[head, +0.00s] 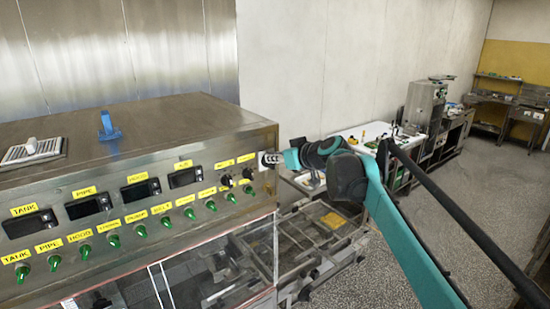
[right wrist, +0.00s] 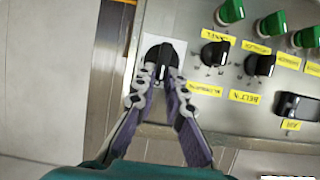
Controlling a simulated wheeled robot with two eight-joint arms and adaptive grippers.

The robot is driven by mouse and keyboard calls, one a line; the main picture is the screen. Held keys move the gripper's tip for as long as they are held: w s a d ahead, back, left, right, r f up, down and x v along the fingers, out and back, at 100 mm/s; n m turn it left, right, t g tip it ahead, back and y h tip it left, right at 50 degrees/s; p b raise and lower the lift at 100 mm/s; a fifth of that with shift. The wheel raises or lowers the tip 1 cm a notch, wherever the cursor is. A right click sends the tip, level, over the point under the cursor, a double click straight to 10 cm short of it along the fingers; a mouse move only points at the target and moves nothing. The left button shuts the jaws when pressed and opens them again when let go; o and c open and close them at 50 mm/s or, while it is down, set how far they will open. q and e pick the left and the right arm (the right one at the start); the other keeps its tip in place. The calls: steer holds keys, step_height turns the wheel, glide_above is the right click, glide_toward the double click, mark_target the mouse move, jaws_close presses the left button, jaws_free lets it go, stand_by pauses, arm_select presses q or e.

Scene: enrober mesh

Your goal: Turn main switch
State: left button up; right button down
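The main switch (right wrist: 161,54) is a black rotary knob on a white plate at the panel's right end, seen upside down in the right wrist view. My right gripper (right wrist: 161,68) reaches it with one finger on each side of the knob. The fingertips close in against its sides, and the knob fills the gap between them. My left gripper is in neither view.
The steel control panel (head: 150,245) carries green knobs, small black displays and yellow labels. Two black knobs (right wrist: 214,54) and (right wrist: 260,65) sit close beside the switch. A blue clamp-like part (head: 108,127) stands on the machine top. A wire-mesh conveyor (head: 325,225) lies beyond; open floor is at right.

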steer(key=shift+d, duration=0.1)
stand_by(0.3)
steer(key=shift+w+d+f+m+g+y+b, duration=0.4)
steer(key=shift+m+y, duration=0.8)
steer(key=shift+m, duration=1.05)
steer(key=shift+w+d+f+m+g+y+b, duration=0.15)
steer(key=shift+f+m+y+b, duration=0.4)
steer(key=shift+m+y, duration=1.15)
steer(key=shift+w+d+f+m+g+y+b, duration=0.3)
steer(key=shift+m+y+b, duration=0.35)
steer(key=shift+m, duration=2.1)
steer(key=shift+s, duration=0.1)
steer(key=c, duration=1.6)
jaws_free()
